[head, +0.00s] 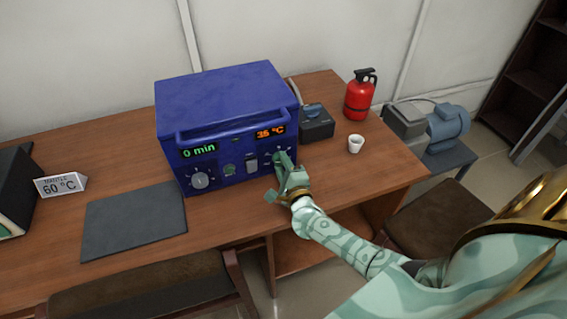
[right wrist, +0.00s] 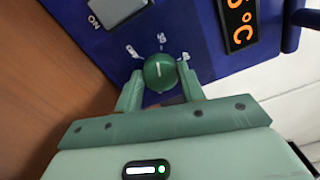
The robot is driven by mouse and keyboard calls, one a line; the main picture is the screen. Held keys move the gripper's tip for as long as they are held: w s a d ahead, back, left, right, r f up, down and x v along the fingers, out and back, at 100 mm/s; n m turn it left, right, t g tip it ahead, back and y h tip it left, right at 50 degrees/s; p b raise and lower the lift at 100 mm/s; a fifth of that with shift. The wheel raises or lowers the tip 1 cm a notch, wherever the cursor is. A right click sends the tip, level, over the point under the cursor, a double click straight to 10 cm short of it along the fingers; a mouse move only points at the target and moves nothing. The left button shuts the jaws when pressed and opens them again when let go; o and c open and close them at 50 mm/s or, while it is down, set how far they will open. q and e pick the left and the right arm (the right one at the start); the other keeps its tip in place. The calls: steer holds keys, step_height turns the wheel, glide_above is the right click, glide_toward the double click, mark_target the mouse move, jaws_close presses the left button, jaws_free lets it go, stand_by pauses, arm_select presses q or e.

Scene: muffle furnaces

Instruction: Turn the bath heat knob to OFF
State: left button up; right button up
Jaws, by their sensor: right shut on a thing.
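The blue box-shaped bath (head: 227,95) stands on the wooden table, its front towards me. Its displays read "0 min" (head: 199,151) and "35 °C" (head: 270,132). My right gripper (head: 284,166) is at the right end of its front panel. In the right wrist view, the round green heat knob (right wrist: 160,72) sits between the two fingers of my right gripper (right wrist: 160,88), which is shut on it. The knob's pale line points roughly up, towards the middle of the small marks around it. Those marks are too blurred to read surely. My left gripper is not in view.
A switch marked "ON" (right wrist: 116,10) is beside the knob. A silver dial (head: 200,180) is at the panel's left. A dark mat (head: 134,222), a "60 °C" sign (head: 60,185), a white cup (head: 355,144) and a red extinguisher (head: 359,98) are on the table.

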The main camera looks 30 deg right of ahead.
steer(key=n+p, duration=0.1)
steer(key=n, duration=0.4)
steer(key=shift+f+n+p, duration=0.1)
steer(key=shift+n+p, duration=0.2)
steer(key=shift+f+n+p, duration=0.15)
steer(key=shift+n+p, duration=0.3)
steer(key=shift+n, duration=1.65)
steer(key=shift+s, duration=0.1)
steer(key=o, duration=1)
steer(key=shift+s+a, duration=0.1)
steer(key=shift+s, duration=0.2)
steer(key=p+v, duration=0.3)
steer(key=v, duration=1.2)
steer(key=shift+s+a, duration=0.2)
steer(key=shift+s, duration=0.1)
